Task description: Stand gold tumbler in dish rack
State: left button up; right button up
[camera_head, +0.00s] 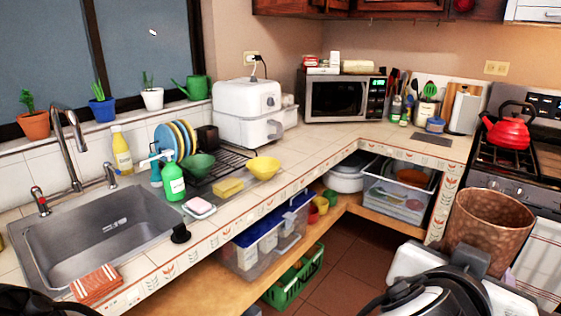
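The gold tumbler (490,225) looks copper-brown with a dimpled surface. It is large and near at the right, mouth up and slightly tilted, in front of the stove. My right gripper (472,258) is at its lower part and appears shut on it; the fingertips are hidden. The black wire dish rack (233,161) is on the counter, left of centre. It holds upright blue and yellow plates (168,140) and a black cup (207,138); a green bowl (198,165) is at its front. A dark part of my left arm shows at the bottom left; its fingers are out of frame.
A yellow bowl (263,167), yellow sponge (228,187) and green soap bottle (173,180) crowd the rack's front and sides. The sink (100,235) lies left. A white air fryer (245,108) stands behind. The counter toward the microwave (343,97) has free room.

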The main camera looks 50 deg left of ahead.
aim_at(235, 160)
jog(key=i, duration=1.9)
jog(key=u, duration=1.1)
jog(key=i, duration=1.1)
jog(key=u, duration=1.5)
jog(key=i, duration=0.85)
jog(key=u, duration=0.15)
